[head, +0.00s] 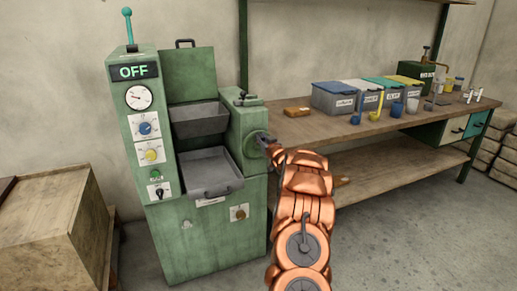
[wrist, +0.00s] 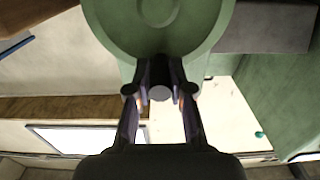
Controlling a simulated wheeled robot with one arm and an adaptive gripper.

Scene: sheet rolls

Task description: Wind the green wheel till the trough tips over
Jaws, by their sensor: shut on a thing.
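The green wheel (head: 254,144) is on the right side of the green machine, partly hidden by my arm. In the wrist view the wheel (wrist: 150,40) is a large green disc at the top. Its round grey handle (wrist: 160,92) sits between my fingers. My gripper (wrist: 160,85) is shut on this handle; in the head view my gripper (head: 267,140) is at the wheel's right edge. A dark grey trough (head: 200,120) sits in the machine's opening and looks roughly upright. Its inside is hard to make out.
Below the trough is a grey tray (head: 210,172) with a front handle. The control panel (head: 148,130) on the left reads OFF. A workbench (head: 330,128) with several bins and cups stands close to the right of my arm. A wooden crate (head: 55,230) stands at the left.

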